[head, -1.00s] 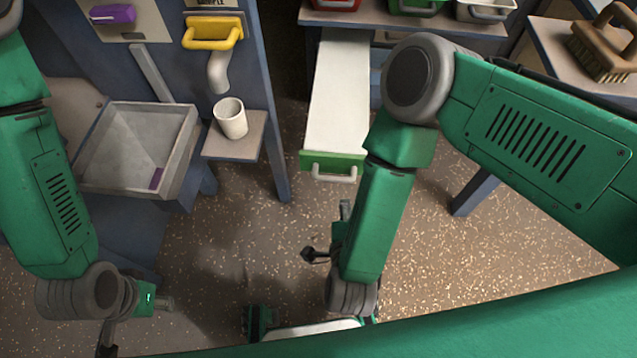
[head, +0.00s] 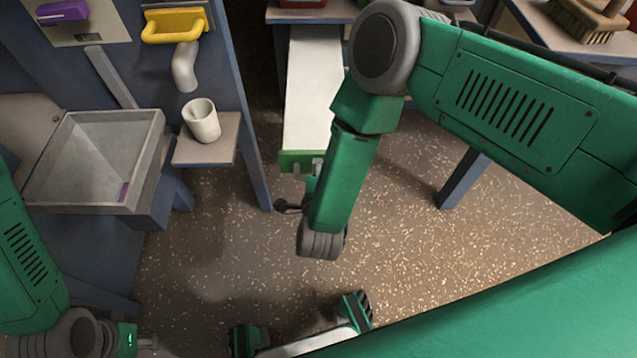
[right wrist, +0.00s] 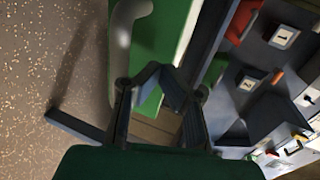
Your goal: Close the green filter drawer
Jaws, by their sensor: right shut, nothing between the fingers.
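The green filter drawer is pulled out, with a long white top and a green front (head: 290,159). In the head view my right forearm and gripper cover the right part of its front and grey handle. In the right wrist view the green front (right wrist: 168,30) and handle (right wrist: 124,30) are just beyond my right gripper (right wrist: 160,72). That gripper is shut and empty; its fingertips overlap the green front in the picture, but I cannot tell whether they touch.
A white cup (head: 202,120) stands on a small shelf (head: 215,152) under a spout, left of the drawer. A grey hopper (head: 95,160) is further left. A table leg (head: 463,180) stands to the right. The floor before the drawer is clear.

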